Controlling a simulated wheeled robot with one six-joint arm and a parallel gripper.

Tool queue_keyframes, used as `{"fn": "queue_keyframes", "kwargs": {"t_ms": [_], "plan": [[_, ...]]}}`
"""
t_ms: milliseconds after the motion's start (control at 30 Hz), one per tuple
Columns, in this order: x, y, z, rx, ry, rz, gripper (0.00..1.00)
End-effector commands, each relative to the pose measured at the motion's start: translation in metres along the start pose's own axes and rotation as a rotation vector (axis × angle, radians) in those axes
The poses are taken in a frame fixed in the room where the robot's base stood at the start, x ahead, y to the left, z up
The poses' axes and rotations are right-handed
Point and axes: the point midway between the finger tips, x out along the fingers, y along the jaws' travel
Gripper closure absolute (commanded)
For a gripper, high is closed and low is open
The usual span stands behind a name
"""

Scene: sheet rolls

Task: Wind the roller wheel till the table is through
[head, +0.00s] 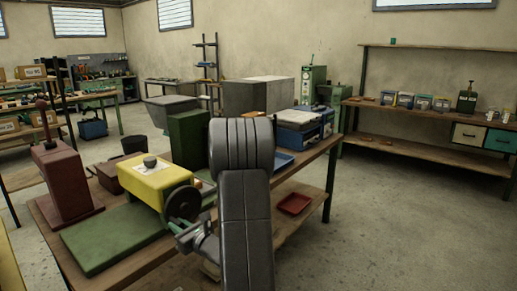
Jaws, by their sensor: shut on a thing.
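The roller machine has a yellow housing (150,180) with a dark knob on top, and it stands on the wooden workbench. The dark roller wheel (183,201) is on the housing's right side. A flat green table (112,240) lies at the near left of the housing; whether part of it is under the housing is hidden. My gripper (184,232) is at the lower edge of the wheel, shut on it; the exact contact is small and hard to see. My dark arm covers the bench to the right of the wheel.
A dark red lever press (66,180) stands left of the green table. A green block (188,139) and a blue-grey case (302,128) stand behind on the bench. A red tray (294,203) is on the lower shelf. The floor at right is clear.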

Motion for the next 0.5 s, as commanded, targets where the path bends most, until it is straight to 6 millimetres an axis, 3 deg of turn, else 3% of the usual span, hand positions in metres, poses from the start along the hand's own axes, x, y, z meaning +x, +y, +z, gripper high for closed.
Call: {"fn": "queue_keyframes", "kwargs": {"t_ms": [100, 500], "plan": [[0.001, 0.004, 0.014, -0.002, -0.003, 0.007, 1.00], [0.003, 0.003, 0.037, -0.005, -0.008, 0.010, 1.00]]}}
